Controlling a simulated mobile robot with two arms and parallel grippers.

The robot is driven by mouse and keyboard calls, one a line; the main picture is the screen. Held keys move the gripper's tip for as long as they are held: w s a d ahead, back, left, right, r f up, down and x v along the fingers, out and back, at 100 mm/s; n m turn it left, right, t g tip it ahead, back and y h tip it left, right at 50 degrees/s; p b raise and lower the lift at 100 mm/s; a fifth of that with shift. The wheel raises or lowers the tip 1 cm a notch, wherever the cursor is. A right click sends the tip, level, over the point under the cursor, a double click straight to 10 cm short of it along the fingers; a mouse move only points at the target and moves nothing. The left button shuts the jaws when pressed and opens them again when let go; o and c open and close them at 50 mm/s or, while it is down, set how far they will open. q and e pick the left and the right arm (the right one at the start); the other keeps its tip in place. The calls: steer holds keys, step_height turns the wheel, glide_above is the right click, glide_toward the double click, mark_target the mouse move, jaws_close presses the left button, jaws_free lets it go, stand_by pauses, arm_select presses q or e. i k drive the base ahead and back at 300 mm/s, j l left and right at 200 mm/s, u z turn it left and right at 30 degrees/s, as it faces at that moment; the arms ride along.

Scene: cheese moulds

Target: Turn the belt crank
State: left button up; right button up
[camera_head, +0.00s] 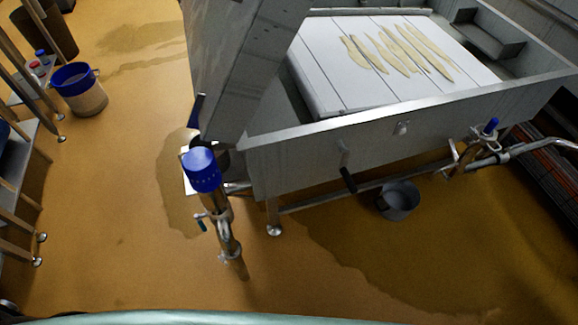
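The belt crank (347,172), a small grey arm with a black handle hanging down, is on the front side wall of the metal trough. The trough (430,112) holds a white panelled belt surface (335,70) with several pale yellow strips (400,50) lying on it. The crank's handle points down and slightly right. Neither of my grippers shows in this view, and nothing touches the crank.
A metal pipe with a blue cap (201,168) stands left of the crank. A grey bucket (398,200) is on the floor below right. A blue-rimmed bucket (80,90) and racks stand at the left. The wet brown floor (130,220) in front is mostly clear.

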mark_target(345, 153)
steer(key=i+l+u, duration=0.1)
steer(key=l+u, duration=0.55)
steer(key=u, duration=0.2)
steer(key=l+u, duration=0.7)
steer(key=u, duration=0.15)
